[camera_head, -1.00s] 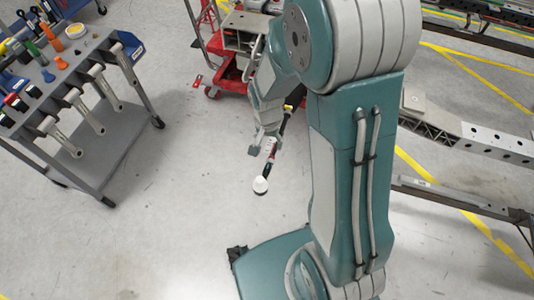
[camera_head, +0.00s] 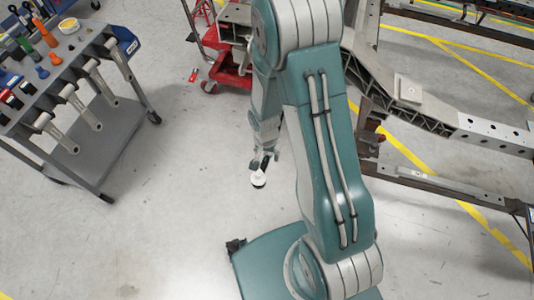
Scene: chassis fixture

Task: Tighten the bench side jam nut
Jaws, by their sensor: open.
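My gripper (camera_head: 262,160) hangs low over the open floor at the picture's centre, between the tool cart and the chassis frame. It is small here, its fingers apart. A white round-ended piece (camera_head: 258,181) shows just below the fingertips; I cannot tell how it is attached. Several grey wrenches, one of them a wrench (camera_head: 62,138), hang along the near side of the tool cart (camera_head: 75,62). The grey chassis frame (camera_head: 480,135) stands at the right, partly behind my arm. I cannot make out the jam nut.
Screwdrivers and a yellow-topped tub (camera_head: 69,25) stand on the cart. A red wheeled stand (camera_head: 228,75) is at the back centre. The floor between cart and my base is clear.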

